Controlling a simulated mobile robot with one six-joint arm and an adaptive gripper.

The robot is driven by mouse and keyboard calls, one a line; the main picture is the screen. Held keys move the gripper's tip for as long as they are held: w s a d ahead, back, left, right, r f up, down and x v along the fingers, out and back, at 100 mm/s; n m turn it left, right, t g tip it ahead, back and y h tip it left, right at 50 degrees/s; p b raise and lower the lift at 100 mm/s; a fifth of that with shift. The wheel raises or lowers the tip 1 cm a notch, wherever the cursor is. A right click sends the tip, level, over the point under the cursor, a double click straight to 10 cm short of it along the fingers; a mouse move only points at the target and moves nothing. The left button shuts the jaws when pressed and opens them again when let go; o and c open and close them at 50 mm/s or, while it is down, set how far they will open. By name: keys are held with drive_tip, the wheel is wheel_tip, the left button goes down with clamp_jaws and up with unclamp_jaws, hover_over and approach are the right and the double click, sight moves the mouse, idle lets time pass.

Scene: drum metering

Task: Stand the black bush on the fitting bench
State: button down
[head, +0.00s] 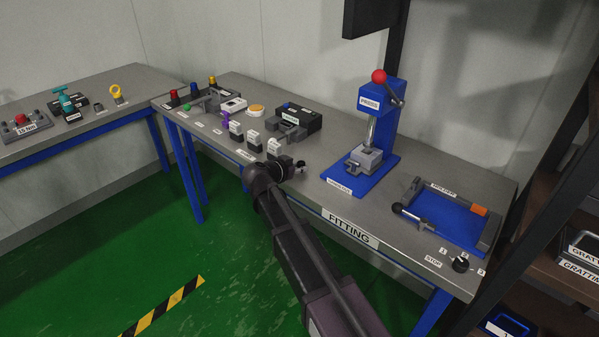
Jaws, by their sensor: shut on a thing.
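The fitting bench (300,198) is the grey-topped bench with blue legs and a FITTING label on its front edge. My gripper (297,169) is over the front middle of this bench, left of the blue press. It is shut on a small dark piece (302,165), which looks like the black bush. The piece is small and partly hidden by the gripper, so I cannot tell whether it touches the bench top.
The blue press (372,140) with a red knob stands right of my gripper. Small labelled blocks (253,141) and a black box (300,117) are left and behind. A blue tray (446,220) and black knob (461,264) are at the right end. Bare bench lies just ahead.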

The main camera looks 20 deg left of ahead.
drive_tip(key=shift+f, duration=0.3)
drive_tip(key=shift+c, duration=2.3)
unclamp_jaws()
drive_tip(key=shift+r, duration=0.15)
drive_tip(key=shift+r, duration=0.15)
drive_tip(key=p+v, duration=0.4)
drive_tip(key=v, duration=0.8)
drive_tip(key=shift+p, duration=0.3)
drive_tip(key=shift+a, duration=0.1)
